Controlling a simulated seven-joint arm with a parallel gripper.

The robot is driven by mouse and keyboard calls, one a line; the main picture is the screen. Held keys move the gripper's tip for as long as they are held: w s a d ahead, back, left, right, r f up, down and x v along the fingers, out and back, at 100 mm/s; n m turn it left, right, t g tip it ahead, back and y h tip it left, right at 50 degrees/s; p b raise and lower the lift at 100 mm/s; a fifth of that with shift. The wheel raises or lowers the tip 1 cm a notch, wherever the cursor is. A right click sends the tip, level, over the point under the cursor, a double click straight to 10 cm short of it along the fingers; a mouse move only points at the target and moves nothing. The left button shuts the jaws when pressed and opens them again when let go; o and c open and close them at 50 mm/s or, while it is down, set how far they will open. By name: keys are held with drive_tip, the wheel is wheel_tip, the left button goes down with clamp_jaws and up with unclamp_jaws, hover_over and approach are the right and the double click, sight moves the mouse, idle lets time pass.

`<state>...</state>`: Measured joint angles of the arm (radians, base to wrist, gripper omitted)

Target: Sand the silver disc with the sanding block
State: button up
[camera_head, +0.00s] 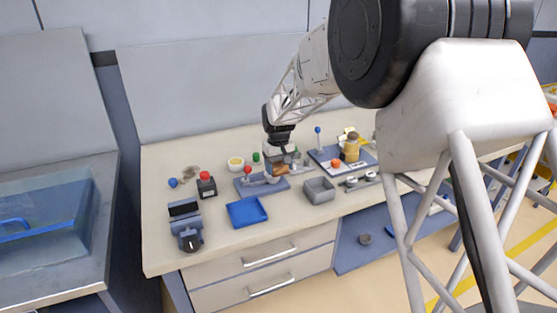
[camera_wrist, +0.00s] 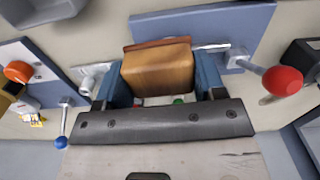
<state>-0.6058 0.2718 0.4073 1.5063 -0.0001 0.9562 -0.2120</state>
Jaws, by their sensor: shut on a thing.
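My gripper (camera_wrist: 160,88) is shut on a brown wood-like block with a darker edge, the sanding block (camera_wrist: 157,68). In the head view my gripper (camera_head: 277,166) and the sanding block (camera_head: 281,170) are over a blue-grey plate (camera_head: 245,189) that carries a red-knobbed lever clamp (camera_head: 248,171). The wrist view shows the same plate (camera_wrist: 200,20) behind the block, with the red knob (camera_wrist: 282,81) to the right. I cannot make out the silver disc; the block and gripper cover that part of the plate. Whether the block touches anything below is unclear.
A blue tray (camera_head: 246,212) and a grey bin (camera_head: 319,190) stand in front. A vise (camera_head: 186,228) and a red-button box (camera_head: 206,185) are to the left. A second plate with a blue-knobbed lever (camera_head: 318,131) and a yellow jar (camera_head: 352,148) are to the right.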

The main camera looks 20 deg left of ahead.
drive_tip(key=shift+f, duration=1.1)
drive_tip(key=shift+w+a+r, duration=0.35)
drive_tip(key=shift+r, duration=0.15)
drive_tip(key=shift+w+a, duration=0.2)
drive_tip(key=shift+w+a+f, duration=0.5)
drive_tip(key=shift+w+a, duration=0.05)
drive_tip(key=shift+w+a+r, duration=0.2)
drive_tip(key=shift+w+a, duration=0.45)
drive_tip(key=shift+w+a+f, duration=0.15)
drive_tip(key=shift+w+a, duration=0.2)
drive_tip(key=shift+w, duration=0.05)
drive_tip(key=shift+s+d+r, duration=0.2)
drive_tip(key=shift+s+d, duration=0.05)
drive_tip(key=shift+s, duration=0.05)
drive_tip(key=shift+s+d+f, duration=0.25)
drive_tip(key=shift+s+d, duration=1.65)
drive_tip(key=shift+r, duration=4.1)
